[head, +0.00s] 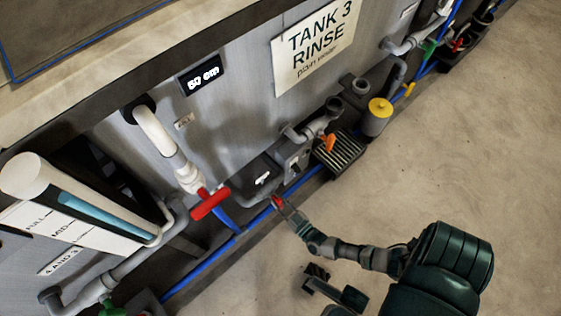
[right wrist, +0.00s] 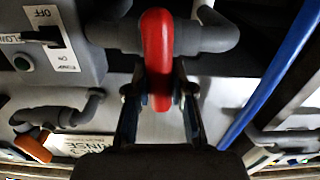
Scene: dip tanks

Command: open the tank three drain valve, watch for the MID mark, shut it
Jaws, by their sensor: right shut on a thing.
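My right gripper (head: 278,202) reaches in from the lower right in the head view, low beside the tank. In the right wrist view its two fingers are shut on the lower end of a red valve handle (right wrist: 158,55). The handle stands upright in that picture, in front of a grey pipe (right wrist: 205,38). Tank three (head: 235,115) carries a "TANK 3 RINSE" sign (head: 314,45). At the left, a white cylinder (head: 25,178) has a blue strip (head: 92,215) beside FULL and MID marks. The strip's exact level against MID is unclear. My left gripper is not seen.
A larger red handle (head: 210,204) sits on a white pipe (head: 155,130), apart from my gripper. A switch box (right wrist: 50,40) and an orange handle (right wrist: 32,147) are left in the wrist view. A blue hose (head: 205,264) runs along the floor. Open floor (head: 480,130) lies right.

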